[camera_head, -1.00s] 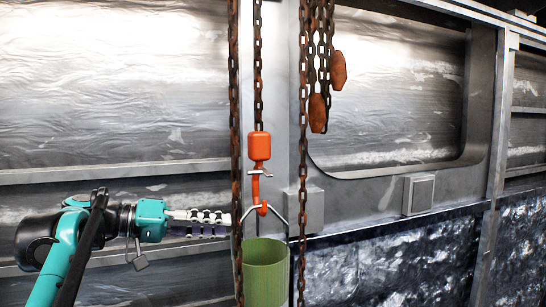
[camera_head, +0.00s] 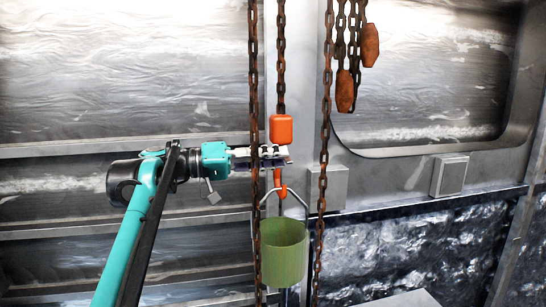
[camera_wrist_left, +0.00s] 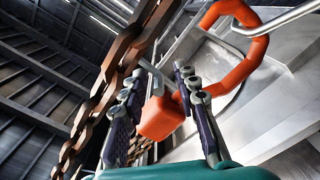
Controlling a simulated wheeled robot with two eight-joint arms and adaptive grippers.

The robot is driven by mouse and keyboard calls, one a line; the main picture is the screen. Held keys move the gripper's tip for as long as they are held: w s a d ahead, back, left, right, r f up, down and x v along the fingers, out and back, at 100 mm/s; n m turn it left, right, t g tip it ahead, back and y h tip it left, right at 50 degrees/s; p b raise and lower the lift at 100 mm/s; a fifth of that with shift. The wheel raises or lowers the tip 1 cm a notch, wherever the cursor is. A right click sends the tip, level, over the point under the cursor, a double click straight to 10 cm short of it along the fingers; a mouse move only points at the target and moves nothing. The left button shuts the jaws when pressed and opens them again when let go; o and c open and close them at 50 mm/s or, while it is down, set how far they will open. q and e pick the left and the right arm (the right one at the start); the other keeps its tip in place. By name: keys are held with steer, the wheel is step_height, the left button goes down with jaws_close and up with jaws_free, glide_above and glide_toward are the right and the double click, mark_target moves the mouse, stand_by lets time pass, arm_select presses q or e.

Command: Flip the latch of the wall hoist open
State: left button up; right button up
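The wall hoist has an orange block (camera_head: 281,129) on a rusty chain, with an orange hook (camera_head: 279,190) below it. A green bucket (camera_head: 283,254) hangs from the hook by its grey handle. My left gripper (camera_head: 285,158) is level with the gap just under the block, its fingers covering the place of the small grey latch. In the left wrist view my left gripper (camera_wrist_left: 165,85) is open, with the block (camera_wrist_left: 160,118) showing between its fingers and the hook (camera_wrist_left: 236,50) curving at upper right. My right gripper is out of view.
Rusty chains hang left (camera_head: 255,100) and right (camera_head: 326,120) of the hoist; the left one crosses in front of my gripper. Brown weights (camera_head: 345,91) hang at upper right. Grey boxes (camera_head: 450,175) sit on the metal wall behind.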

arm_select(q)
steer(key=shift+s+a, duration=0.15)
steer(key=shift+s, duration=0.05)
steer(key=shift+a, duration=0.2)
jaws_close()
steer(key=shift+r+n, duration=0.2)
steer(key=shift+n, duration=0.1)
steer(key=shift+r+n+p, duration=0.4)
steer(key=shift+n+p, duration=0.55)
steer(key=shift+n, duration=0.25)
steer(key=shift+w+r+n+p, duration=0.15)
steer(key=shift+n+p, duration=0.15)
steer(key=shift+n, duration=0.35)
steer(key=shift+s+r+n+p, duration=0.1)
steer(key=shift+n+p, duration=0.15)
steer(key=shift+n, duration=0.35)
steer(key=shift+w+r+n+p, duration=0.15)
steer(key=shift+n+p, duration=0.15)
steer(key=shift+n, duration=0.35)
